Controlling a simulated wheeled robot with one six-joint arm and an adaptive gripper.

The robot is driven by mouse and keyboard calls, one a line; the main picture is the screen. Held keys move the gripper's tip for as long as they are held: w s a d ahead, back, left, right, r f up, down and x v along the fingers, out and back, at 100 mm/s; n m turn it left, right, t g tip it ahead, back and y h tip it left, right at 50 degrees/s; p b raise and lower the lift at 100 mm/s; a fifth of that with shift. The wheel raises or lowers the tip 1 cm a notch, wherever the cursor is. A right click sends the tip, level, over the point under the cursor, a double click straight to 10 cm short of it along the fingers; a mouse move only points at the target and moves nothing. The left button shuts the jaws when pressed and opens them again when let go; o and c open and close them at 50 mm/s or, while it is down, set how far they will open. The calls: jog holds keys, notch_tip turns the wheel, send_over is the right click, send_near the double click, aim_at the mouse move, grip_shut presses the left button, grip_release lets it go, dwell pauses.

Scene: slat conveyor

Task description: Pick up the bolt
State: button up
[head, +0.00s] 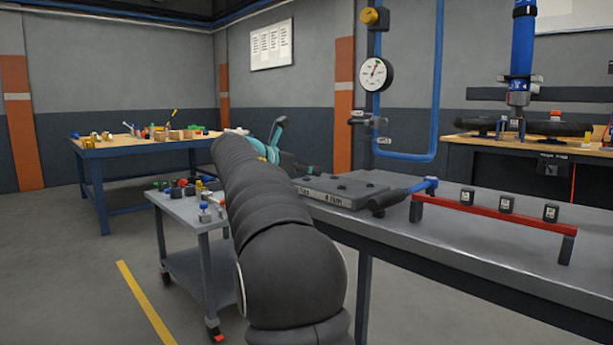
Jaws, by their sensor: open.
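My arm reaches forward from the bottom middle of the head view and covers much of the centre. My gripper (292,163) shows only in part beyond the arm's far end, as dark parts beside teal ones, near the left end of the grey bench. It is open, and I see nothing held in it. I cannot make out a bolt for certain. Several small coloured pieces lie on the grey cart (190,220) left of the arm, too small to name. What lies right behind the arm is hidden.
A wooden-topped table (120,146) with clutter stands back left. Floor at left is clear.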

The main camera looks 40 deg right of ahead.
grip_shut()
dwell(0.3)
